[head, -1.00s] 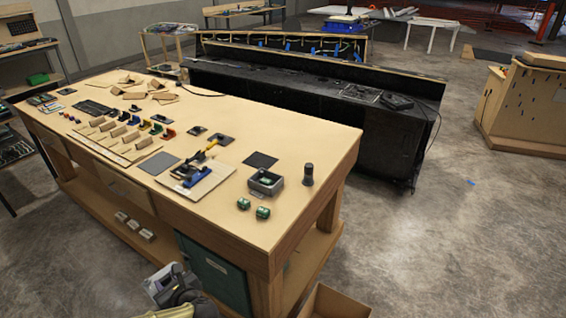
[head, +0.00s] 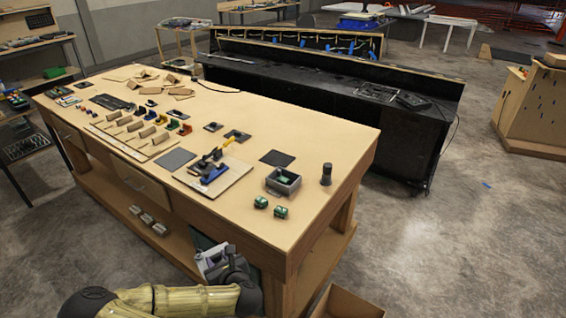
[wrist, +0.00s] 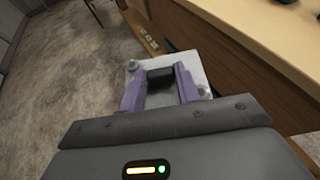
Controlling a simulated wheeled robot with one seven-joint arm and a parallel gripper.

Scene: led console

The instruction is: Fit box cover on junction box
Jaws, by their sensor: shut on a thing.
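The junction box (head: 296,184) is an open grey box near the right end of the wooden workbench, with something green inside. The box cover (wrist: 198,72) is a light grey plate with a dark block on it. My gripper (wrist: 160,74) has purple fingers, shut on that dark block. In the head view the cover (head: 209,257) and my gripper are in front of the bench's near side, below the top's edge and apart from the junction box. The cover looks tilted there. Its underside is hidden.
Two green parts (head: 280,212) lie in front of the junction box. A black cylinder (head: 326,174) stands to its right. A board with a blue clamp-like tool (head: 214,172) lies to its left. The bench's front edge (head: 235,226) lies between my gripper and the box.

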